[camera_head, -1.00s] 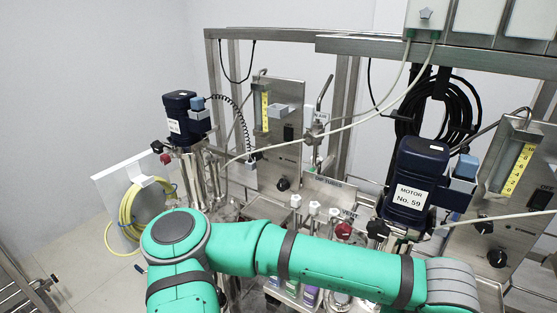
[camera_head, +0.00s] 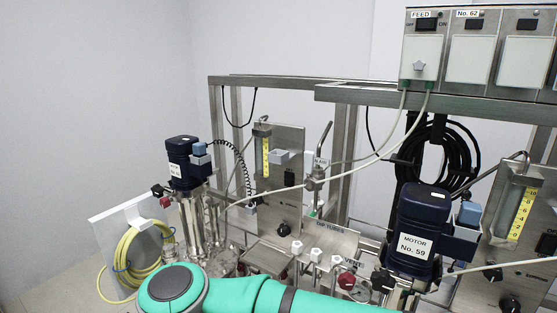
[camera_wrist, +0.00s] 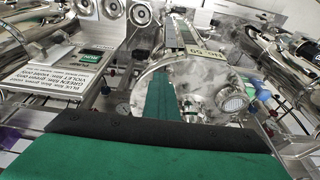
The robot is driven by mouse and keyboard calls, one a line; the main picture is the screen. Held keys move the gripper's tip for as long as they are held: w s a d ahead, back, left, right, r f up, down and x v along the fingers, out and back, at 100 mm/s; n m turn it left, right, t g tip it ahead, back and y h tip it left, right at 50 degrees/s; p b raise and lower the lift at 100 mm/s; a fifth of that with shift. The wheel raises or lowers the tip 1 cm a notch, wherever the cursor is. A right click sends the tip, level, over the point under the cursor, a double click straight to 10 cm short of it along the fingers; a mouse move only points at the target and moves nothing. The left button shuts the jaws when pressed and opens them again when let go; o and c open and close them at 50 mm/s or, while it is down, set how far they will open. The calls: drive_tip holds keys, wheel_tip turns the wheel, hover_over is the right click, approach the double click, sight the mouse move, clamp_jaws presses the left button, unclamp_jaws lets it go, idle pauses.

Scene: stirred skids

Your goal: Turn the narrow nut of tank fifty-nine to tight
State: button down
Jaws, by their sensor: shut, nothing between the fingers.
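Tank fifty-nine's motor (camera_head: 418,225) is dark blue with a white "MOTOR No. 59" label and stands at the right in the head view. The tank under it is mostly hidden by my green arm (camera_head: 245,296). I cannot pick out the narrow nut in either view. In the wrist view a round steel tank top (camera_wrist: 205,88) lies ahead, with an upside-down number label (camera_wrist: 207,52) above it that is hard to read. My gripper (camera_wrist: 161,76) shows as a narrow green strip rising from a dark band, shut and empty, over the tank top. Whether it touches anything is unclear.
White knobs (camera_head: 316,255), a red knob (camera_head: 346,281) and a black knob (camera_head: 383,281) sit left of the motor. A second motor (camera_head: 187,160) stands at left. A hose (camera_head: 270,193) crosses the middle. A sign plate (camera_wrist: 65,80) and pipes crowd the wrist view.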

drive_tip(key=shift+w+a, duration=0.2)
drive_tip(key=shift+a, duration=0.5)
drive_tip(key=shift+w+a, duration=0.45)
drive_tip(key=shift+w, duration=0.2)
drive_tip(key=shift+s+a, duration=0.1)
drive_tip(key=shift+a, duration=0.05)
idle(0.4)
drive_tip(key=shift+s+a, duration=0.1)
drive_tip(key=shift+s, duration=0.05)
drive_tip(key=w+v, duration=0.1)
drive_tip(key=v, duration=0.5)
drive_tip(key=shift+d, duration=0.3)
drive_tip(key=shift+r, duration=0.1)
